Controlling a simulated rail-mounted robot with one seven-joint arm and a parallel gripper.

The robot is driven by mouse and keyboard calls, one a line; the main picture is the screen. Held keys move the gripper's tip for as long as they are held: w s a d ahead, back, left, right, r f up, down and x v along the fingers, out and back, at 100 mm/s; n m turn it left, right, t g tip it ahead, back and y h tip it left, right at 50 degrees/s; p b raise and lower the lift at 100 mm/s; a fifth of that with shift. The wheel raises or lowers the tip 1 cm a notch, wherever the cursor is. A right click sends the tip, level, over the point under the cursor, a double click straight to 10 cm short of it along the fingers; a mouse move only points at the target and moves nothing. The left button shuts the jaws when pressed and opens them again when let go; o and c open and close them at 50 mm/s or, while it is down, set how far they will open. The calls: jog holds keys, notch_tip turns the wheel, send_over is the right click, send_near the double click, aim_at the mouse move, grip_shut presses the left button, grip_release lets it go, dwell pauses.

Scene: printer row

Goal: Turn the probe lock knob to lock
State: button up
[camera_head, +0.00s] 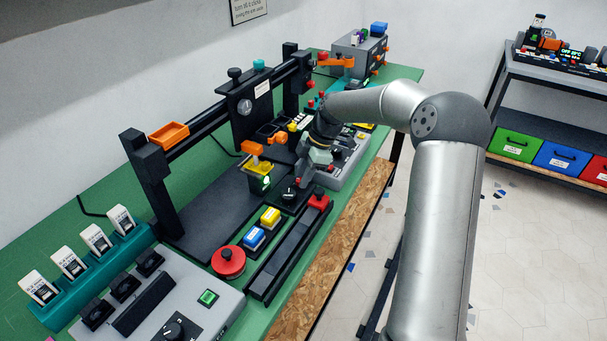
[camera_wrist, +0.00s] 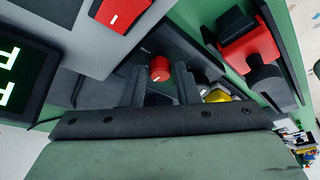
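My gripper (camera_head: 303,180) is beside the front of the grey control box and above the black rail in the head view. In the wrist view its two dark fingers (camera_wrist: 158,88) are apart, with a gap between them. A small red knob (camera_wrist: 160,68) shows in that gap, beyond the fingers, and neither finger visibly touches it. I cannot tell for sure whether this red knob is the probe lock knob; no readable label shows on it. A black knob (camera_head: 289,194) stands on a dark base just left of my gripper in the head view.
A red block (camera_head: 319,199) sits at the end of the black rail (camera_head: 290,245); a red block (camera_wrist: 248,38) also shows in the wrist view. Yellow (camera_head: 270,216) and blue (camera_head: 254,237) buttons and a red round knob (camera_head: 228,262) stand nearby. A black gantry (camera_head: 152,180) rises behind.

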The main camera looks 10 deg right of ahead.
jog(key=shift+o, duration=0.9)
jog(key=v, duration=1.7)
jog(key=shift+r, duration=0.3)
jog(key=shift+s, duration=0.1)
jog(key=s+a+f+m+h, duration=0.1)
jog(key=s+a+m+h, duration=0.15)
jog(key=s+a, duration=0.35)
jog(key=s+f+m, duration=0.3)
jog(key=s+m, duration=0.2)
jog(key=s, duration=0.5)
jog(key=s+a+f+m+h, duration=0.1)
jog(key=s+f+m, duration=0.2)
jog(key=s, duration=0.6)
jog(key=s+a+f+m+h, duration=0.1)
jog(key=s+f+m, duration=0.2)
jog(key=s+m, duration=0.5)
jog(key=s, duration=0.2)
jog(key=shift+s+f+t, duration=0.25)
jog(key=shift+s+t, duration=0.1)
jog(key=shift+t, duration=0.05)
